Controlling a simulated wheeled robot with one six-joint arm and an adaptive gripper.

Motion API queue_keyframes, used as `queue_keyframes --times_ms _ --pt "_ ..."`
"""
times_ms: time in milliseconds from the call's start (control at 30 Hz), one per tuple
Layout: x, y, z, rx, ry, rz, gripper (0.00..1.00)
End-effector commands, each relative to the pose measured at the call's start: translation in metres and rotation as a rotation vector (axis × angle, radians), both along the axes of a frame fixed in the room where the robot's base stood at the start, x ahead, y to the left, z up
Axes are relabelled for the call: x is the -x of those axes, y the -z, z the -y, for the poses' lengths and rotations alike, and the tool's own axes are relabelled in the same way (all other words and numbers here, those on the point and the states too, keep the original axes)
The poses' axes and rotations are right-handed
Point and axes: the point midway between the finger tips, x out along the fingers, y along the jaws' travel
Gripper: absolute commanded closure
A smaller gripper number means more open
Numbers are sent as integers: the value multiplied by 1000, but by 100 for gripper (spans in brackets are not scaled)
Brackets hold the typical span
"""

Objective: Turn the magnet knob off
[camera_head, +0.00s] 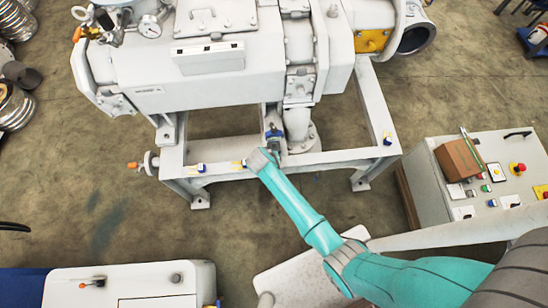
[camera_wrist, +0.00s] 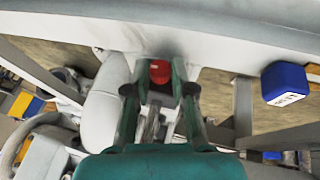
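A small red knob (camera_wrist: 159,71) shows in the wrist view, against the pale metal frame (camera_wrist: 228,40). I cannot tell for sure that it is the magnet knob. My gripper (camera_wrist: 161,80) has its two dark green fingers on either side of the red knob. The fingers stand apart, and whether they press on it is unclear. A blue block with a white label (camera_wrist: 284,83) is to the right on the frame. In the head view, my gripper (camera_head: 273,140) reaches the front of the machine frame; its fingertips and the red knob are too small to make out.
The large pale vacuum machine (camera_head: 215,90) fills the top of the head view. A blue and white block (camera_head: 198,168) sits on the frame's front rail. A control box (camera_head: 440,185) with a brown box (camera_head: 460,160) on it stands at right. Concrete floor lies around.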

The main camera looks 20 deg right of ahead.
Motion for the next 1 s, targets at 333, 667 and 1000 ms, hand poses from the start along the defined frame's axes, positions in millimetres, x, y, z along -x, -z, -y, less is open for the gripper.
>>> queue_keyframes --times_ms 333,667,1000 --pt "0 0 -1 26 -1 -10 100" --pt "-2 2 -6 205 -4 -67 100" --pt "-2 4 -8 410 -2 -133 100"
